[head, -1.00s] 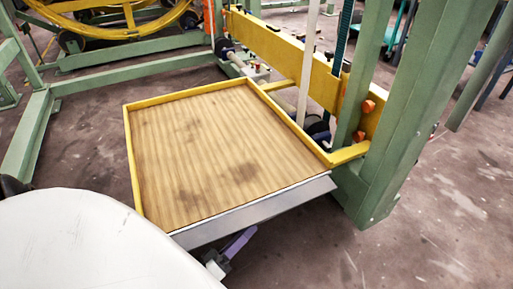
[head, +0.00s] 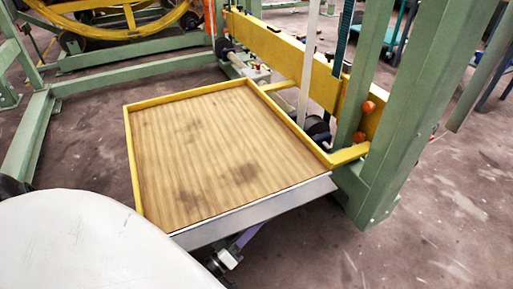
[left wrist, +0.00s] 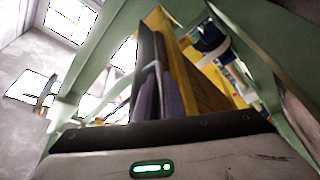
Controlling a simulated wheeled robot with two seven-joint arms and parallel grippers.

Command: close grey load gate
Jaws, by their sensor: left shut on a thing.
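The grey load gate (head: 270,208) is a long grey flap along the near edge of the yellow-framed wooden platform (head: 190,155). It slopes outward and down from that edge. My left gripper (head: 247,236) is at the gate's lower edge, mostly hidden beneath it in the head view. In the left wrist view its purple fingers (left wrist: 160,97) are close together, shut on the gate's dark edge (left wrist: 150,60). The exact contact is hard to see. The platform's yellow and wooden side (left wrist: 190,65) is just right of the fingers. My right gripper is not in view.
A thick green post (head: 405,120) stands right of the platform. A yellow beam (head: 285,55) with orange knobs runs behind it. Green floor rails (head: 28,135) lie at the left. The floor (head: 430,235) at the near right is clear.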

